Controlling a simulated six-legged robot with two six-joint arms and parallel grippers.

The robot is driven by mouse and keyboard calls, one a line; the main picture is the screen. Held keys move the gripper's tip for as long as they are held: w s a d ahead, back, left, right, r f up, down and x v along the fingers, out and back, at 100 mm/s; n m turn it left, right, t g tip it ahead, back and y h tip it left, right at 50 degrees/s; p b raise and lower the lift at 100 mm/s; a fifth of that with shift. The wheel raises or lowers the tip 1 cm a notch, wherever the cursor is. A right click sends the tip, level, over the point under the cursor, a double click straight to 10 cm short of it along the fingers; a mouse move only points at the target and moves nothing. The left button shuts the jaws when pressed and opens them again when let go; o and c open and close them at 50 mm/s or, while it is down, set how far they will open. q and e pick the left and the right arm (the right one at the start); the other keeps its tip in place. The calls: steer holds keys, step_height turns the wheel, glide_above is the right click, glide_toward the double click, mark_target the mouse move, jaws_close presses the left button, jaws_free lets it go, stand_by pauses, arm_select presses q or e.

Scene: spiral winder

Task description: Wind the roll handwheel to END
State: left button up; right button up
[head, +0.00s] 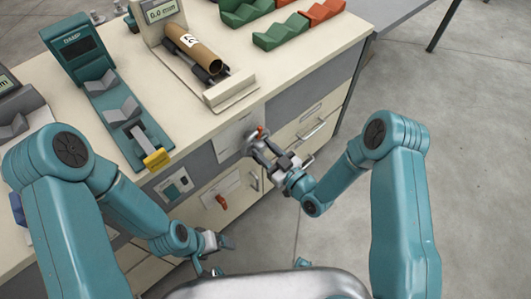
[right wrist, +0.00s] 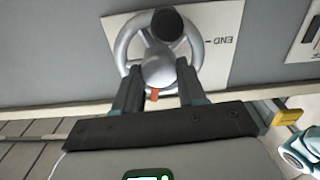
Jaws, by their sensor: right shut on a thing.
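The roll handwheel (head: 249,143) is a grey wheel on a pale plate on the cabinet front. In the right wrist view the handwheel (right wrist: 158,68) has a round hub, a black knob (right wrist: 168,25) and a small orange mark (right wrist: 154,95) at the rim. The word END (right wrist: 222,41), upside down, stands with a dash beside the wheel. My right gripper (head: 262,147) is shut on the handwheel, its fingers either side of the orange mark. The mark and the END dash are apart. My left gripper (head: 217,242) hangs low before the cabinet; its fingers are unclear.
A brown roll (head: 193,50) lies in a holder under a display reading 0.0 mm (head: 160,11). A teal clamp device (head: 100,85) and green V-blocks (head: 281,32) stand on the worktop. A red lever (head: 221,202) and drawer handles are on the cabinet front.

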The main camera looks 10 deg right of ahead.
steer(key=shift+m+b, duration=1.2)
steer(key=shift+m, duration=0.7)
steer(key=o, duration=1.1)
steer(key=shift+c, duration=0.2)
steer(key=b+v, duration=0.2)
steer(key=v, duration=1.4)
steer(key=shift+s+d+r, duration=0.1)
steer(key=shift+s+d, duration=0.05)
